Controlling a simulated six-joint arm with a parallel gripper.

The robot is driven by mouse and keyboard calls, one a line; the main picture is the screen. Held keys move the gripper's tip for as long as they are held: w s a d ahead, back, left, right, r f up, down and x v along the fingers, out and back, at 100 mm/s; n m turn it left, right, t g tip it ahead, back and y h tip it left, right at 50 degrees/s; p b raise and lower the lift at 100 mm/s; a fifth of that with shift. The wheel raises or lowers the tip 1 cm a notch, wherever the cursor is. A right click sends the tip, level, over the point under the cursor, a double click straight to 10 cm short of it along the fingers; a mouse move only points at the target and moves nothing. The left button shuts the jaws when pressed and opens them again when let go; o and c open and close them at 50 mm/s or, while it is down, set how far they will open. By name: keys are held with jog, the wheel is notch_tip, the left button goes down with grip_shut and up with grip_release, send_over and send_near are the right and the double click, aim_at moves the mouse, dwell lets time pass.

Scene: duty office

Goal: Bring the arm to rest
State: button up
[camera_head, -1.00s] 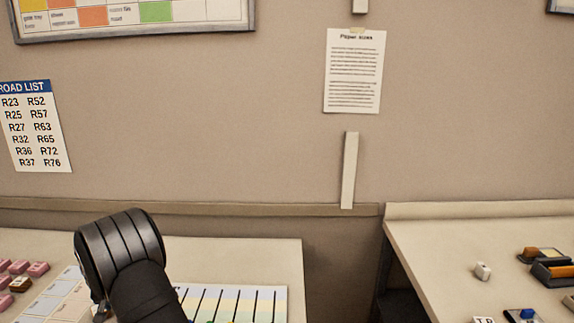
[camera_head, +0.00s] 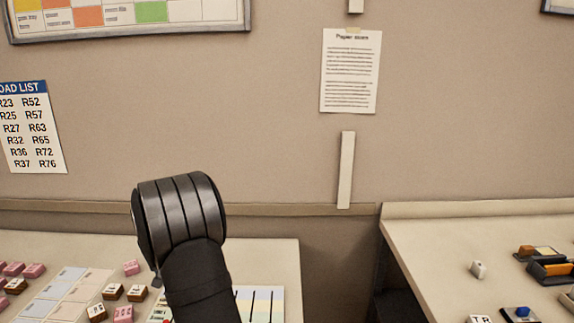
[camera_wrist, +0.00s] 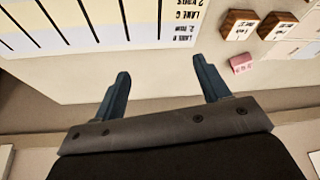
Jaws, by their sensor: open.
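My arm shows in the head view as a black, ribbed link above the left desk (camera_head: 262,258); the gripper itself is hidden there. In the wrist view my gripper (camera_wrist: 161,83) has its two blue-grey fingers spread wide apart. Nothing is between them. The fingers point toward the desk top with a striped lane chart (camera_wrist: 90,22), which lies beyond the left finger. The chart also shows in part behind my arm in the head view (camera_head: 262,301).
Brown blocks (camera_head: 113,291) and pink blocks (camera_head: 131,267) lie on the left desk near a pale grid sheet (camera_head: 62,288). A gap separates it from the right desk (camera_head: 430,240), which holds a small white block (camera_head: 478,269) and stamp-like items (camera_head: 550,268).

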jog(key=w+d+r+m+h, duration=0.1)
jog(key=w+d+m, duration=0.2)
jog(key=d, duration=1.3)
jog(key=w+d+r+m+h, duration=0.1)
jog(key=w+d+r+m, duration=0.1)
jog(key=d, duration=1.4)
jog(key=w+d+r+m+h, duration=0.1)
jog(key=w+d+m, duration=0.3)
jog(key=d, duration=1.2)
jog(key=shift+w+r+m+h, duration=0.15)
jog(key=shift+r+m+h, duration=0.15)
